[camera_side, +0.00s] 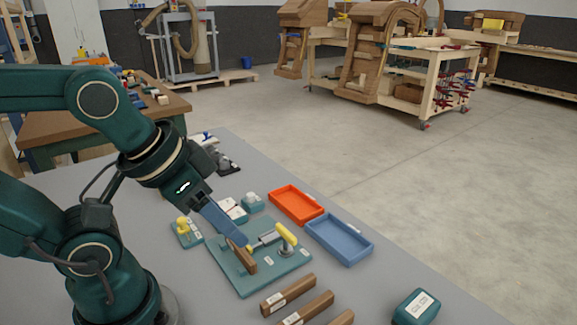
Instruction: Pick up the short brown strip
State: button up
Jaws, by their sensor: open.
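Several brown strips are in view. One short brown strip (244,258) stands in the fixture on the teal plate (270,280). Others lie on the grey table in front: one strip (288,295) close to the plate, a second strip (306,311) beside it, and a third strip (343,318) cut off by the bottom edge. My gripper (243,243) points down and to the right with its blue fingers, tips at or just above the strip in the fixture. I cannot tell whether they touch it. The jaws are open; the gap between them is hidden from this side.
A yellow-handled clamp (286,238) stands on the plate right of my gripper. An orange tray (296,204) and a blue tray (339,239) lie behind it, both empty. A teal labelled box (416,307) sits at front right. The table between box and blue tray is clear.

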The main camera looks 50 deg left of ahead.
jog(key=c, duration=0.3)
jog(key=shift+c, duration=0.2)
jog(key=n+g, duration=0.5)
jog(key=n, duration=1.3)
send_over(244, 252)
jog(key=f, duration=0.8)
jog(key=shift+w+d, duration=0.2)
jog(key=shift+s+a+f+g, duration=0.2)
jog(key=shift+s+f+g, duration=0.1)
jog(key=shift+f, duration=2.7)
